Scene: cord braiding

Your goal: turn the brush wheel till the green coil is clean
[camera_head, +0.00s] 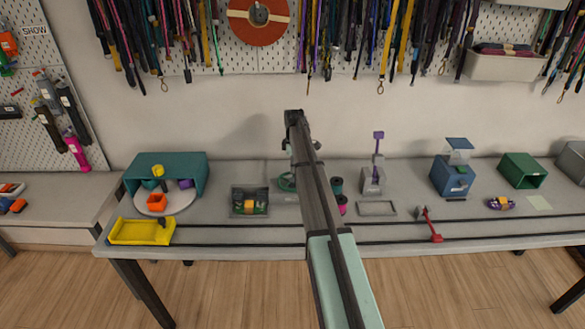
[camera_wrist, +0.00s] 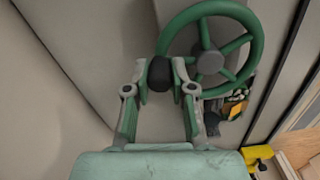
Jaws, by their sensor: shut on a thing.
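A green spoked wheel (camera_wrist: 257,52) with a grey hub fills the upper right of the wrist view. A dark knob (camera_wrist: 159,76) sits at its left rim. My gripper (camera_wrist: 160,88) is shut on this knob, one finger on each side. In the head view, part of the green wheel (camera_head: 286,182) shows left of my arm, which hides the rest and the fingertips. Beside the wheel stands a dark box (camera_head: 249,215) with green pieces and an orange-yellow roll; part of it shows in the wrist view (camera_wrist: 236,104). I cannot make out the green coil's cleanness.
A teal open housing (camera_head: 190,162) and a yellow tray (camera_head: 142,232) stand at the left. Right of my arm are small spools (camera_head: 337,184), a grey stand with a purple lever (camera_head: 373,180), a red lever (camera_head: 433,229) and a blue box (camera_head: 453,178). Cords hang above.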

